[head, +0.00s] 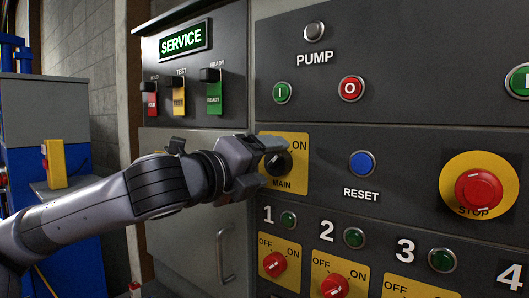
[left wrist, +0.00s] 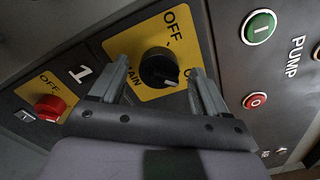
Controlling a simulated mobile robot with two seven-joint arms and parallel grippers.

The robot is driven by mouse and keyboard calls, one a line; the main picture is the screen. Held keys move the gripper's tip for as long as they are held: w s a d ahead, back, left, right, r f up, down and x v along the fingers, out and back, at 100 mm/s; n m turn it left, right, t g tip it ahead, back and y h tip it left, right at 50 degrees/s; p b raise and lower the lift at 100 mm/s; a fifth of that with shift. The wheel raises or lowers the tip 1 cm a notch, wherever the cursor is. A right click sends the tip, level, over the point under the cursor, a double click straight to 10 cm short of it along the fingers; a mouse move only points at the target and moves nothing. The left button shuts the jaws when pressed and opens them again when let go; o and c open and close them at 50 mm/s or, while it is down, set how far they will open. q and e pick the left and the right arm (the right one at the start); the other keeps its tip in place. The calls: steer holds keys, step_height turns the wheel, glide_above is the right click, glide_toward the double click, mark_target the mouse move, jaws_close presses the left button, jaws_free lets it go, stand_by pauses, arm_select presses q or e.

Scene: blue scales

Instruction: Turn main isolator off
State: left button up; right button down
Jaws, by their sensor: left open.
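The main isolator is a black rotary knob (head: 281,164) on a yellow plate (head: 298,178) marked ON and MAIN in the head view. The plate's left part is hidden behind my left gripper (head: 275,162). In the left wrist view the knob (left wrist: 157,66) shows whole, with OFF above it and ON partly hidden at its lower right. Its raised grip and pale mark face the lower right, towards ON. My left gripper (left wrist: 161,78) is open, with one finger on each side of the knob. I cannot tell whether the fingers touch it. My right gripper is not in view.
A blue RESET button (head: 362,164) and a red STOP button (head: 478,190) lie to the right. Red numbered rotary switches, such as switch 1 (head: 274,264), sit below. Green (head: 282,92) and red (head: 350,88) PUMP buttons are above. A cabinet handle (head: 224,253) is at lower left.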

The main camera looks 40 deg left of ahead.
arm_select(q)
steer(key=shift+w, duration=0.15)
steer(key=c, duration=1)
steer(key=shift+c, duration=0.2)
